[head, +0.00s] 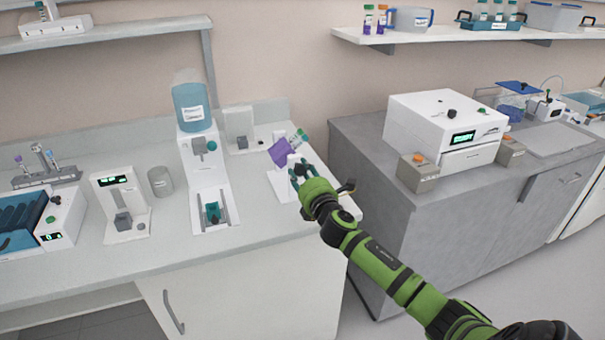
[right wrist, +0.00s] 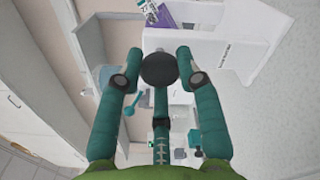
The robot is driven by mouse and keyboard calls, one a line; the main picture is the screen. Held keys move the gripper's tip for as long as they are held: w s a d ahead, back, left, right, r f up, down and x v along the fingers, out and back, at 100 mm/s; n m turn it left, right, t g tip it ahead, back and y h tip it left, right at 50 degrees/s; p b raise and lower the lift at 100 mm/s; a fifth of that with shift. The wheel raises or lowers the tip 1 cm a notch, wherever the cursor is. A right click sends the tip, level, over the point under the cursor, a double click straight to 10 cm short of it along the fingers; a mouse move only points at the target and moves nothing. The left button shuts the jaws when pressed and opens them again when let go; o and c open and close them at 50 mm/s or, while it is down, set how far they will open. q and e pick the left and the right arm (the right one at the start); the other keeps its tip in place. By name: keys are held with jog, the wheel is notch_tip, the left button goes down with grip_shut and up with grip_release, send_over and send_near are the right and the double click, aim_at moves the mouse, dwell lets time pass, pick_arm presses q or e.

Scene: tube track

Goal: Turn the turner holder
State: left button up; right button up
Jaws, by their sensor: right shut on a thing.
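The turner is a white device (head: 285,186) at the right end of the light bench. A tilted purple holder (head: 282,152) with capped tubes sits at its top. My right gripper (head: 301,170) is at the near side of the device, just below and right of the purple holder. In the right wrist view its green fingers (right wrist: 158,72) are closed around a dark round knob (right wrist: 158,69). The purple holder shows at the top edge of that view (right wrist: 160,12). In the head view the fingers hide the knob. My left gripper is not in view.
A dispenser with a blue bottle (head: 192,105) stands left of the turner. A grey beaker (head: 160,181) and a small white instrument (head: 119,203) are farther left. A grey cabinet (head: 375,190) with a white machine (head: 447,125) stands at the right, across a gap.

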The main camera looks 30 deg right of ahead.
jog(key=shift+r+m, duration=0.1)
jog(key=shift+m, duration=4.7)
jog(key=shift+m+p, duration=0.5)
jog(key=shift+m, duration=1.9)
jog(key=shift+m+p, duration=0.4)
jog(key=shift+m, duration=2.1)
jog(key=o, duration=1.2)
jog(key=shift+c, duration=0.2)
jog(key=shift+s, duration=0.1)
